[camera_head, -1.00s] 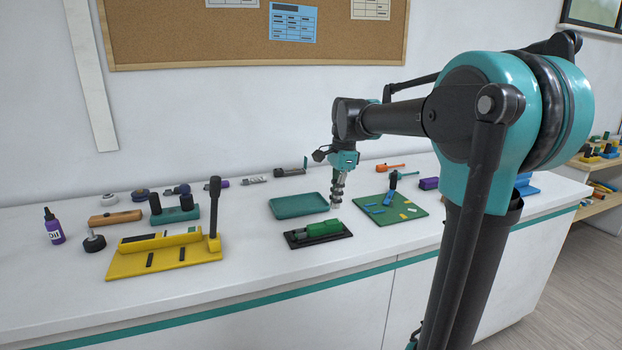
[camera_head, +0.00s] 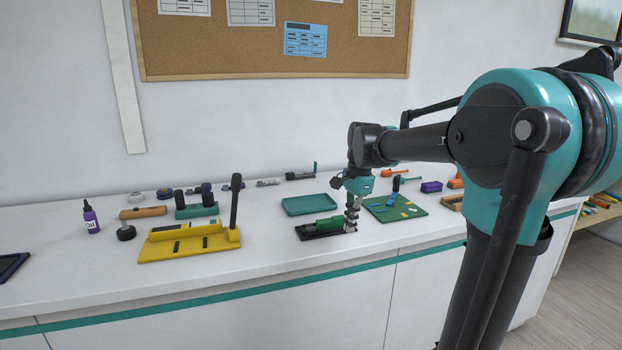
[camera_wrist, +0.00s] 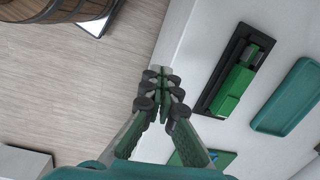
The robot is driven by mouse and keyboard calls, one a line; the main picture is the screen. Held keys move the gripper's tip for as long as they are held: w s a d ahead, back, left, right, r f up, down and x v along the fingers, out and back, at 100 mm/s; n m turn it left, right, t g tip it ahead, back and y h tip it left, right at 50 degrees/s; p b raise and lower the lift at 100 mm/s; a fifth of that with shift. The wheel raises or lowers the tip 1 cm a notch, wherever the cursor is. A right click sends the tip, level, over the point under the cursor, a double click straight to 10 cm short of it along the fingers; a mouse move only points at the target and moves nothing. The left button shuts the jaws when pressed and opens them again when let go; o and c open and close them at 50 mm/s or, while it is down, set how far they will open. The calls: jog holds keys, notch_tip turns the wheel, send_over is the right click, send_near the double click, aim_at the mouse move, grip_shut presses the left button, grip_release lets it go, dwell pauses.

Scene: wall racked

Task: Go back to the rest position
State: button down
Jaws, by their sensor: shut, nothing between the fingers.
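My gripper (camera_head: 351,219) points down near the front of the white workbench (camera_head: 270,262) in the head view, just right of a black tray holding a green block (camera_head: 322,226). In the wrist view, its fingers (camera_wrist: 160,82) are together with nothing between them. They appear over the bench's front edge, with the floor to the left. The black tray with the green block also shows in the wrist view (camera_wrist: 233,84), right of the fingers and apart from them.
A teal tray (camera_head: 309,205) and a green board (camera_head: 395,209) lie near my gripper. A yellow fixture with a black upright handle (camera_head: 190,243) stands left. An oil bottle (camera_head: 91,217) is farther left. A barrel (camera_wrist: 45,10) stands on the floor. The bench's front centre is bare.

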jog(key=s+d+f+n+t, duration=0.2)
jog(key=s+d+f+n, duration=0.2)
jog(key=s+f, duration=0.5)
jog(key=s+d+f+n+t+h, duration=0.1)
jog(key=s+d+f+n, duration=0.3)
jog(key=s+f+n, duration=0.5)
notch_tip(320, 180, down, 2)
jog(key=shift+s+f+t, duration=0.25)
jog(key=shift+s+t, duration=0.15)
jog(key=shift+t, duration=0.2)
